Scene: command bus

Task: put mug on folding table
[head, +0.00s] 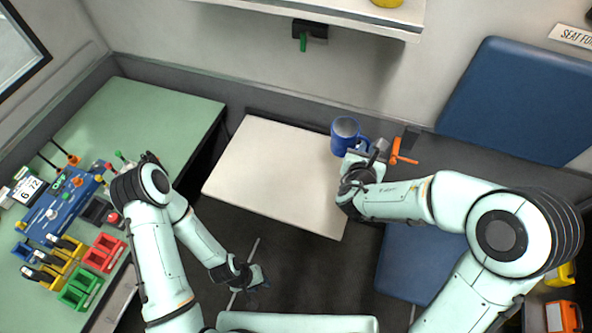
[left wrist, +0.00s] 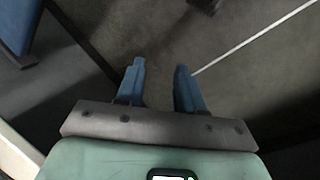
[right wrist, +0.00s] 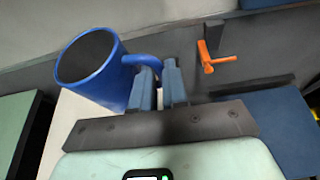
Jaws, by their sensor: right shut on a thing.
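The blue mug (head: 344,137) is at the back right corner of the pale folding table (head: 270,170). It is roughly upright with its dark opening up; I cannot tell whether its base touches the tabletop. In the right wrist view the mug (right wrist: 92,72) is left of the fingers, with its handle reaching between them. My right gripper (head: 366,160) is shut on the mug's handle; it also shows in the right wrist view (right wrist: 159,88). My left gripper (head: 262,284) hangs low over the dark floor, open and empty, as the left wrist view (left wrist: 160,85) shows.
A green desk (head: 150,110) with a blue control panel (head: 62,208) and colored trays stands left. An orange handle (head: 401,153) is on the wall right of the mug. A blue seat (head: 515,100) is at right. A shelf (head: 330,15) overhangs the back. Most of the tabletop is clear.

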